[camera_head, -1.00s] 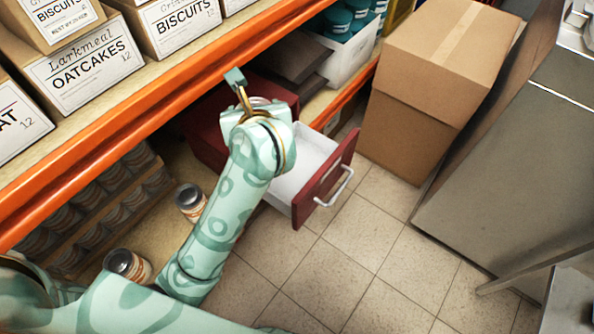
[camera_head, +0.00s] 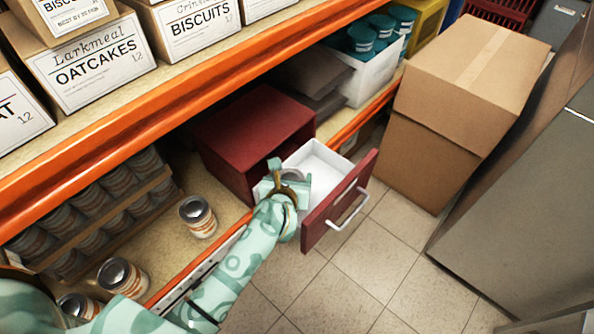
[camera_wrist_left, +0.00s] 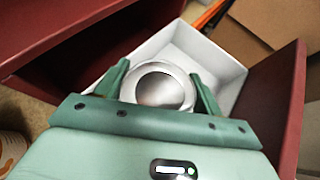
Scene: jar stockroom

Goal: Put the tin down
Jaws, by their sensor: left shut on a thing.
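The tin (camera_wrist_left: 160,88) shows its silver round top between my left gripper's fingers (camera_wrist_left: 160,76) in the left wrist view. My left gripper (camera_head: 289,180) is shut on it at the open drawer (camera_head: 342,203), over the near part of its white inside. In the head view only a bit of the tin shows; my gripper hides its side. I cannot tell whether its base touches the drawer floor. The drawer has a dark red front with a silver handle and stands out from a dark red cabinet (camera_head: 258,135). My right gripper is not in view.
Loose tins (camera_head: 198,216) stand on the lower shelf at left, beside stacked tins (camera_head: 95,205). The orange shelf beam (camera_head: 190,88) runs above. A cardboard box (camera_head: 465,110) stands right of the drawer. The tiled floor (camera_head: 380,265) in front is clear.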

